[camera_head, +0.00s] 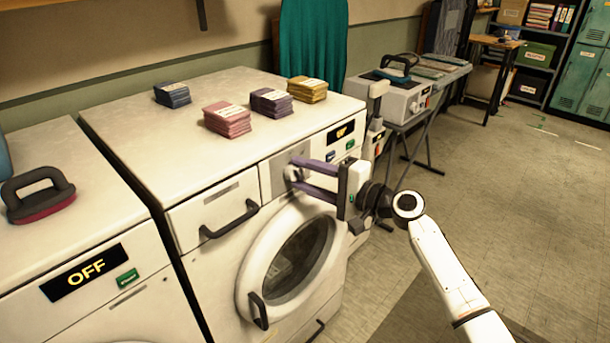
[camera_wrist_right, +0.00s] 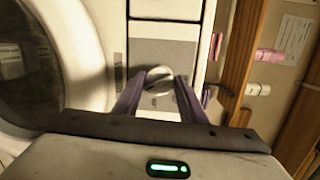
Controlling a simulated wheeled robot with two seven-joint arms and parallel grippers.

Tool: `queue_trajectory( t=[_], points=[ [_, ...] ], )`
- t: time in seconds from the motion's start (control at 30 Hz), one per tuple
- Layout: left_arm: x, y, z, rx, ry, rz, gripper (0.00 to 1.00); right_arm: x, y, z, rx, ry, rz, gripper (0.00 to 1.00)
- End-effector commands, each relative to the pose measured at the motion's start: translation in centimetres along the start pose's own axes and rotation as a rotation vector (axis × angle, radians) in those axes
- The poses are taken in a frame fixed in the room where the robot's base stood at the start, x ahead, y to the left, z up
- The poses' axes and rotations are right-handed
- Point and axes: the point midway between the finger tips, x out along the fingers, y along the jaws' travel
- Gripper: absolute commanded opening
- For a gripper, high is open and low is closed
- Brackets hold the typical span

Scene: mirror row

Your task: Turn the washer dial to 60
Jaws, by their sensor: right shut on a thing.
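The white washer (camera_head: 190,255) stands in the middle of the head view, with its round door on the front. Its round silver dial (camera_head: 292,173) sits on a grey panel above the door. My right gripper (camera_head: 298,174) reaches in from the right and its two purple fingers are shut on the dial. The wrist view shows the dial (camera_wrist_right: 159,81) between the fingertips, which hide its sides. A small black display (camera_head: 340,132) with orange characters, too small to read surely, is to the right of the dial. My left gripper is not in view.
Pink (camera_head: 227,119), purple (camera_head: 272,102), yellow (camera_head: 307,89) and blue (camera_head: 172,94) stacks lie on the washer top. A second machine with an OFF display (camera_head: 85,271) stands at left, a brush (camera_head: 38,194) on it. The floor (camera_head: 490,200) at right is clear.

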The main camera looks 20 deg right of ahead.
Motion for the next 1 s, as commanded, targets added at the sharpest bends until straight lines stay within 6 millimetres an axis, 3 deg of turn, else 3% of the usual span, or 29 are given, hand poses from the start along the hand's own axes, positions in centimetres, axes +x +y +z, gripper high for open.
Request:
queue_trajectory(
  t=[0.1,0.13,0.23,0.57,1.0],
  points=[
    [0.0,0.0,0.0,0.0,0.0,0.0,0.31,0.0,0.2,0.0,0.003,-0.001,0.003,0.15],
    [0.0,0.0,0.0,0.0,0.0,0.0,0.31,0.0,0.2,0.0,0.003,-0.001,0.003,0.43],
    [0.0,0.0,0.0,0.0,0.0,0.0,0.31,0.0,0.1,0.0,0.002,-0.001,0.002,0.56],
    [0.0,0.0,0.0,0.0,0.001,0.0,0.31,-0.4,0.1,0.0,0.0,0.001,0.001,0.56],
    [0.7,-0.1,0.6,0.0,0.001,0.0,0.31,-8.0,0.3,0.0,-0.001,0.0,0.003,0.56]
  ],
)
